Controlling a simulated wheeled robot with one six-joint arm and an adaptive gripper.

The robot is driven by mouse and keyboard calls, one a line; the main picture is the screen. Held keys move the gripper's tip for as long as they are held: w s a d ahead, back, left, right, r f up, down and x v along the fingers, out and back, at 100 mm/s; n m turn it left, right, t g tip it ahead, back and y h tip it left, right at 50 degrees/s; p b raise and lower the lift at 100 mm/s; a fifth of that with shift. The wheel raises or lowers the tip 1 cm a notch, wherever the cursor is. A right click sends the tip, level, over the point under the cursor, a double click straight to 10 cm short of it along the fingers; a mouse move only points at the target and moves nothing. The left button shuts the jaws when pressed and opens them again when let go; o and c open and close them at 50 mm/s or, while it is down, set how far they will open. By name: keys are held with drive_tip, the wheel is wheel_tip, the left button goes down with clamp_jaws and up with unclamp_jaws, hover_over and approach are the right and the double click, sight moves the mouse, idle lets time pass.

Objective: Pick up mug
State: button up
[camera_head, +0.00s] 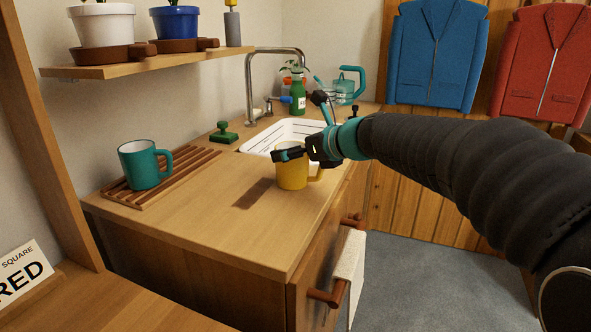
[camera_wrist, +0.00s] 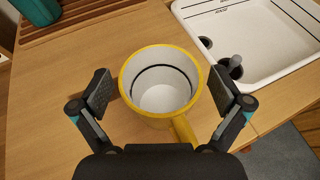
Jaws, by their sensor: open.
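A yellow mug (camera_head: 291,172) stands upright on the wooden counter, in front of the sink. In the wrist view the mug (camera_wrist: 140,107) shows from above, with a white inside, a dark ring within, and its handle pointing toward my gripper's palm. My gripper (camera_head: 290,153) is open at the mug's rim height. In the wrist view its two fingers (camera_wrist: 163,92) stand on either side of the mug, with a gap showing on both sides. A teal mug (camera_head: 143,166) stands upright on a slatted wooden rack at the left.
The white sink (camera_head: 284,134) with a tap (camera_head: 251,85) lies behind the yellow mug. A green brush-like object (camera_head: 223,132) and a green bottle (camera_head: 297,98) stand near it. A shelf (camera_head: 160,62) with pots overhangs the left. The counter's front middle is clear.

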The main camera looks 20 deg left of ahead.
drive_tip(key=c, duration=1.7)
drive_tip(key=shift+o, duration=0.2)
drive_tip(key=shift+r, duration=0.1)
